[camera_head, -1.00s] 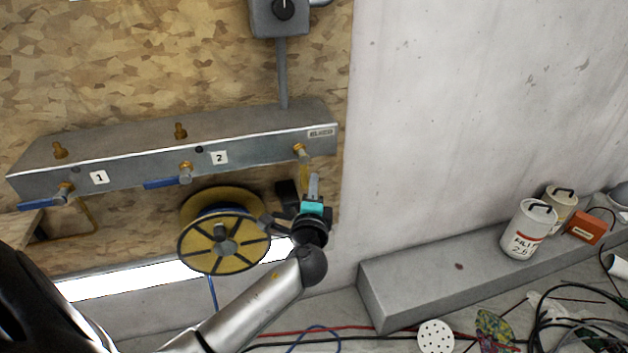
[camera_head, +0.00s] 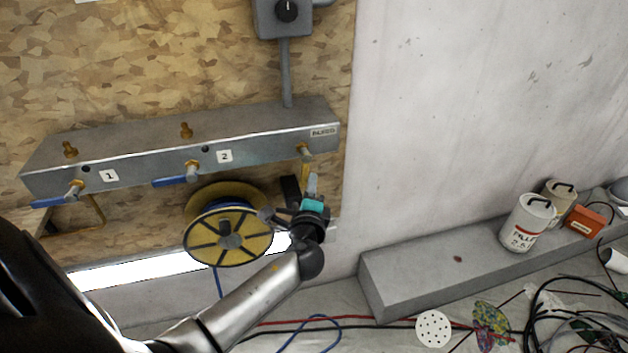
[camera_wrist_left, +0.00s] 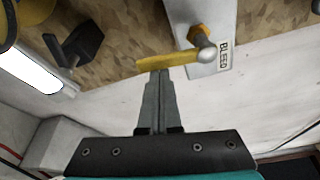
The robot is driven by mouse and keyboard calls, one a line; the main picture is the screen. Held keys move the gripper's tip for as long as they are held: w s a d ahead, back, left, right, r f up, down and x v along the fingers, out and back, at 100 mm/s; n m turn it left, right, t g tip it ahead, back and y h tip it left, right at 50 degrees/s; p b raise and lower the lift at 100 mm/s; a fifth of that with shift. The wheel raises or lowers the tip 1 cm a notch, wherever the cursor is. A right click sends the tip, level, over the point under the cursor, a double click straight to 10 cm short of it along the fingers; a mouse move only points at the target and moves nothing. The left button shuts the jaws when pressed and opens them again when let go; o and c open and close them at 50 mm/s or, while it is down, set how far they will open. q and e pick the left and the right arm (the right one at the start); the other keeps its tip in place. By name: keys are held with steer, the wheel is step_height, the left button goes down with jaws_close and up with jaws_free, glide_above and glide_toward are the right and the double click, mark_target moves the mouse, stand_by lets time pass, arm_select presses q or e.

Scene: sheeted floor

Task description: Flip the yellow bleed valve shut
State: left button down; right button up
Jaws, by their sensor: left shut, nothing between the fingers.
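The yellow bleed valve handle (camera_wrist_left: 168,60) shows in the left wrist view, running left from its silver hub (camera_wrist_left: 207,53) and brass fitting (camera_wrist_left: 198,33) beside the BLEED label (camera_wrist_left: 224,56). In the head view the yellow handle (camera_head: 304,170) hangs down from the right end of the grey manifold (camera_head: 130,163). My left gripper (camera_wrist_left: 158,76) is shut and empty. Its fingertips are at the lower edge of the handle near its middle; I cannot tell whether they touch. In the head view this gripper (camera_head: 311,180) is just below the valve. My right gripper is not in view.
Blue-handled valves 1 (camera_head: 57,199) and 2 (camera_head: 172,181) sit along the manifold to the left. A yellow cable reel (camera_head: 202,250) hangs close left of my gripper. A grey ledge (camera_head: 410,275) with canisters (camera_head: 524,225) stands right. Cables lie on the floor.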

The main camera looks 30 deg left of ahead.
arm_select(q)
steer(key=m+p, duration=0.1)
steer(key=p, duration=0.1)
steer(key=s+a+m+g+p, duration=0.1)
steer(key=p, duration=0.2)
steer(key=r+m+p, duration=0.1)
steer(key=p, duration=0.1)
steer(key=shift+s+a+r+g+p, duration=0.1)
steer(key=shift+s+a+g+p, duration=0.2)
steer(key=shift+s+a, duration=0.1)
steer(key=s+r+m+g+p, duration=0.1)
steer(key=m+p, duration=0.1)
steer(key=p, duration=0.2)
steer(key=a+r+m+g+y+p, duration=0.1)
steer(key=m+p, duration=0.2)
steer(key=p, duration=0.2)
steer(key=s+a+r+m+g+p, duration=0.1)
steer(key=m+p, duration=0.1)
steer(key=p, duration=0.2)
steer(key=shift+s+a+r+m+y, duration=0.1)
steer(key=shift+s+m+y, duration=0.2)
steer(key=shift+y, duration=0.1)
steer(key=shift+r+p, duration=0.1)
steer(key=shift+p, duration=0.2)
